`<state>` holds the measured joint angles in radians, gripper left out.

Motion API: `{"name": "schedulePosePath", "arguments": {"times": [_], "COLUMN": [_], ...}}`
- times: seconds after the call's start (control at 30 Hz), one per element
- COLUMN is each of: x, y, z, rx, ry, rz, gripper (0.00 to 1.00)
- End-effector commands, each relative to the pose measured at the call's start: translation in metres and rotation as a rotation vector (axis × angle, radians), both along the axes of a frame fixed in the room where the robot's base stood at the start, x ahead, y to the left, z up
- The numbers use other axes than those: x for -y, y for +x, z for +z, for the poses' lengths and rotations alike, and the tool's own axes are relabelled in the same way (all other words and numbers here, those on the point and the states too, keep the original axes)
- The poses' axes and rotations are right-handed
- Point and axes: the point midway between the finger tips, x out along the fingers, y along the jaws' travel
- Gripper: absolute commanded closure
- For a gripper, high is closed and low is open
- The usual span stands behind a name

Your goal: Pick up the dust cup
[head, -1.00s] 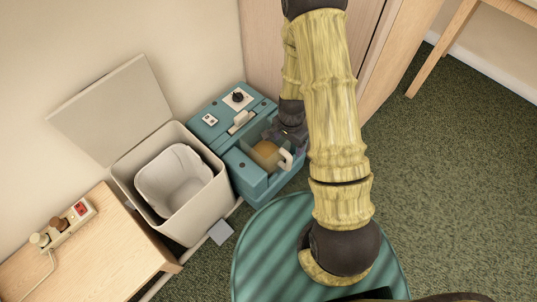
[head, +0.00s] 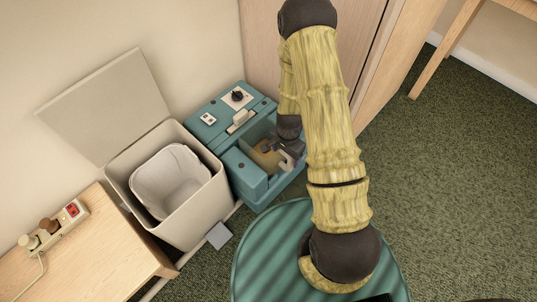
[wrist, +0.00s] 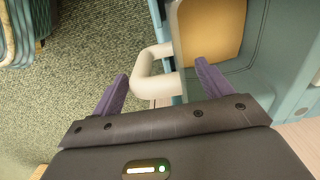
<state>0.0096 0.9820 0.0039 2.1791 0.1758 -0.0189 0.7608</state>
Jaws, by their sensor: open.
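The dust cup (head: 266,158) sits in the recess of a teal machine (head: 206,132). It has a tan top and a cream loop handle (head: 286,160) that sticks out toward the front. My gripper (head: 292,150) is over the cup, beside the handle, and partly hides the cup. In the wrist view the tan cup (wrist: 211,28) is at the upper right and its handle (wrist: 143,72) lies ahead of and between the two purple fingers of my gripper (wrist: 158,82). The fingers are apart and hold nothing. I cannot tell whether a finger touches the handle.
An open grey bin (head: 205,205) with a liner stands left of the machine, its lid raised against the wall. A wooden table (head: 100,245) with a power strip (head: 52,226) is at lower left. A wooden cabinet (head: 360,60) stands behind my arm. Green carpet (head: 470,180) is clear at right.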

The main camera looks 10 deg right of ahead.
Motion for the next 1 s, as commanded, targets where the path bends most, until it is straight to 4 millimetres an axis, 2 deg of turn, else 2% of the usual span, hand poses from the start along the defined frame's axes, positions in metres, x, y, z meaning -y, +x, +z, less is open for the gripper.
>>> {"name": "schedulePosePath", "arguments": {"times": [0.03, 0.17, 0.73, 0.77, 0.93, 1.0], "x": [-0.001, -0.001, -0.001, -0.001, -0.001, -0.001], "y": [0.001, 0.001, 0.001, 0.001, 0.001, 0.001], "z": [-0.013, -0.026, -0.026, -0.026, -0.026, -0.025], "rx": [0.000, 0.000, 0.001, 0.001, 0.001, 0.003], "ry": [0.000, 0.000, 0.000, 0.000, 0.000, 0.000], "rz": [0.001, 0.002, 0.001, 0.002, 0.002, 0.002], "gripper": [0.22, 0.22, 0.22, 0.26, 0.59, 0.62]}}
